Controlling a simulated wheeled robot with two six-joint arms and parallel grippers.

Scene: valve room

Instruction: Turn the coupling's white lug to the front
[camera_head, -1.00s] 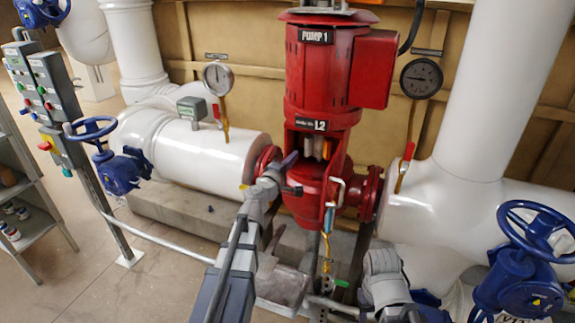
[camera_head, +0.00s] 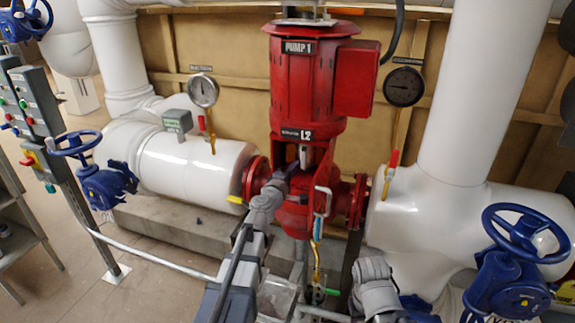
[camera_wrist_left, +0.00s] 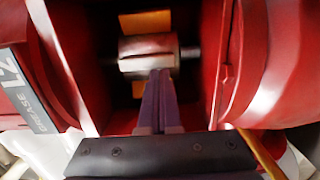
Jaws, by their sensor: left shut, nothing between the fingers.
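The coupling (camera_wrist_left: 148,47) sits on a shaft inside the red pump's open window. In the left wrist view its middle is a pale block with a dark line across it, and orange parts show above and below. I cannot tell surely whether the pale block is the white lug. In the head view a pale part of the coupling (camera_head: 304,154) shows in the window, partly hidden. My left gripper (camera_wrist_left: 158,74) is shut and empty, its tips at the coupling's lower edge; contact is unclear. In the head view it (camera_head: 291,165) is at the window.
The red pump (camera_head: 310,80) stands between white pipes (camera_head: 190,165). The window's red side walls (camera_wrist_left: 214,60) are close on both sides of my left fingers. A blue handwheel valve (camera_head: 520,265) stands at right and another (camera_head: 105,180) at left.

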